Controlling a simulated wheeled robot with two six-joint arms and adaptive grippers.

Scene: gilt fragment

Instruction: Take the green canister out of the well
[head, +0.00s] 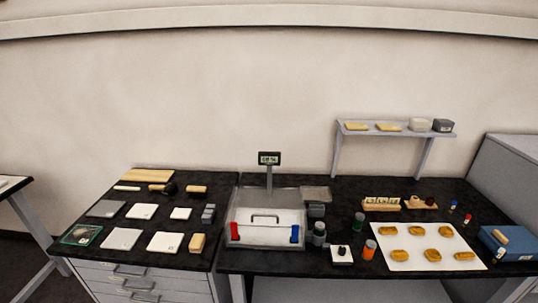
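Two small dark green canisters stand on the black worktop right of the middle. One green canister (358,223) stands behind an orange canister (370,250). The other, a greyer green canister (319,235), stands beside the clear-walled case of the balance (265,243). Both look upright. I cannot make out a well around either one, and the picture is too small to tell which one sits in a recess. Neither of my grippers shows in the head view.
The balance has a display on a post (269,159) and red and blue pieces in front. A white sheet (400,260) carries several golden pieces at right. A blue box (507,243) sits at the right edge. White tiles (122,238) cover the left worktop. A shelf (395,131) hangs behind.

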